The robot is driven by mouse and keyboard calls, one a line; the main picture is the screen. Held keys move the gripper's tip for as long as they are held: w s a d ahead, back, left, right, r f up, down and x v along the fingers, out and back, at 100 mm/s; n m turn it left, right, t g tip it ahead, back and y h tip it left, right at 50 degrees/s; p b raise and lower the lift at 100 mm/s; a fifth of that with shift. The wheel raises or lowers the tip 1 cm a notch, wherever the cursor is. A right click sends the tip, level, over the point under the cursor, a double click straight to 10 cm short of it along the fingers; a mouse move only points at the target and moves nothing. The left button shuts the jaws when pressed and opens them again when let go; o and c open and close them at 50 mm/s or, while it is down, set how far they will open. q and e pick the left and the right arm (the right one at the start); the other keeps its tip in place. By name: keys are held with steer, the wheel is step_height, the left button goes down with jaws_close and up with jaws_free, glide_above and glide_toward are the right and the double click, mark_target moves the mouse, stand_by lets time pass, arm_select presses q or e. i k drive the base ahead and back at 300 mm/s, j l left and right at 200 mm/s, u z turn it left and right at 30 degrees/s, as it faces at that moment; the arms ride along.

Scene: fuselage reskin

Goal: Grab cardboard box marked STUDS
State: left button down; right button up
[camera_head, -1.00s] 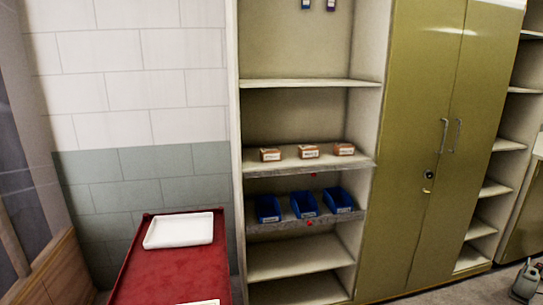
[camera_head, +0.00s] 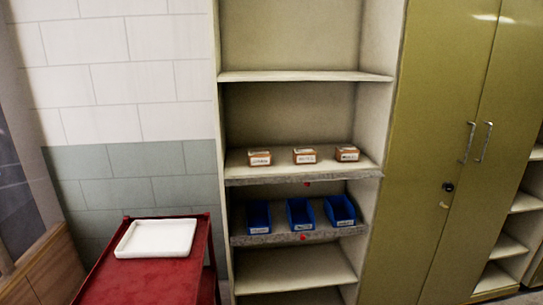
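Three small cardboard boxes stand in a row on a middle shelf: the left box (camera_head: 259,158), the middle box (camera_head: 304,156) and the right box (camera_head: 347,153). Each is brown with a white label on its front. The labels are too small to read, so I cannot tell which is marked STUDS. Neither of my grippers is in view.
Three blue bins (camera_head: 300,214) sit on the shelf below the boxes. A red cart (camera_head: 150,283) with a white tray (camera_head: 157,238) on top stands at the lower left, in front of the tiled wall. A closed olive cabinet (camera_head: 430,150) adjoins the shelf unit (camera_head: 290,262) on the right.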

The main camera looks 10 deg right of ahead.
mark_target(259, 158)
steer(key=i+l, duration=0.15)
steer(key=l, duration=0.2)
steer(key=i+l, duration=0.2)
steer(key=l, duration=0.15)
steer(key=i+l, duration=0.15)
steer(key=l, duration=0.2)
steer(key=i+l, duration=0.2)
steer(key=l, duration=0.15)
steer(key=i+l, duration=0.15)
steer(key=l, duration=0.2)
steer(key=i+l, duration=0.15)
steer(key=l, duration=0.2)
steer(key=i+l+u, duration=0.15)
steer(key=l+u, duration=0.25)
steer(key=i+l+u, duration=0.1)
steer(key=l+u, duration=0.3)
steer(key=j, duration=0.1)
